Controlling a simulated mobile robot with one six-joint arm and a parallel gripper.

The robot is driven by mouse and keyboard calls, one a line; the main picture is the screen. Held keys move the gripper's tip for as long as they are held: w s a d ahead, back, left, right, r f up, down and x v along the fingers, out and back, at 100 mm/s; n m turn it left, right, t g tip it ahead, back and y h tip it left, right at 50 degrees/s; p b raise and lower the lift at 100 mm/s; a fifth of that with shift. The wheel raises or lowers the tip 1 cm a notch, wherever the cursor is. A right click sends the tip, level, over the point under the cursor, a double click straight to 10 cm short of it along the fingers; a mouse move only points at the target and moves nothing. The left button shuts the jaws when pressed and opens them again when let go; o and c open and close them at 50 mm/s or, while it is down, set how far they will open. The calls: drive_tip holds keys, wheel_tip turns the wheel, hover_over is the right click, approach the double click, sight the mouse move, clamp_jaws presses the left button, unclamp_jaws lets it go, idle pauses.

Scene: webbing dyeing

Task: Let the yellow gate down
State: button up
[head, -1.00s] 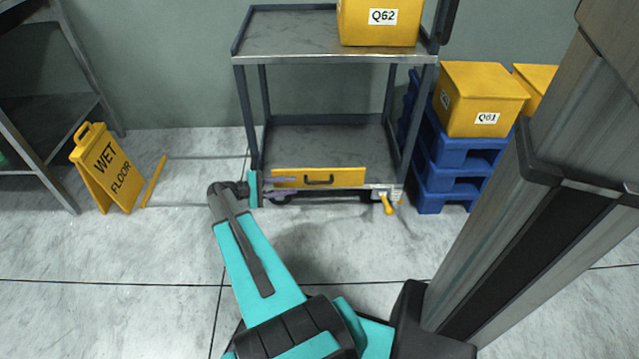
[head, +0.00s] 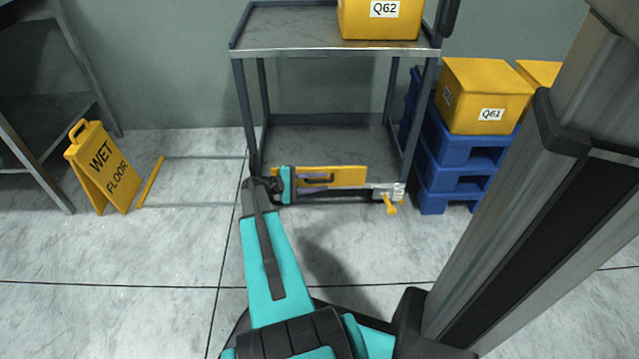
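The yellow gate (head: 346,174) is a low panel with a dark handle (head: 319,181), standing upright along the front of the grey cart's lower shelf. My gripper (head: 322,179) comes in from the left, low at the cart's front. Its pale purple fingers reach along the gate at the handle, one above and one below it. They look apart, so the gripper appears open; whether they touch the handle I cannot tell.
The cart (head: 335,52) carries a yellow box Q62 (head: 381,20) on top. A yellow lever (head: 391,207) sticks out at its lower right. Blue pallets (head: 451,180) with a yellow box Q61 (head: 482,95) stand right. A wet-floor sign (head: 101,165) stands left. Floor in front is clear.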

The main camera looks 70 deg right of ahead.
drive_tip(key=shift+s+d, duration=0.1)
clamp_jaws()
drive_tip(key=shift+d, duration=0.15)
drive_tip(key=shift+a, duration=0.2)
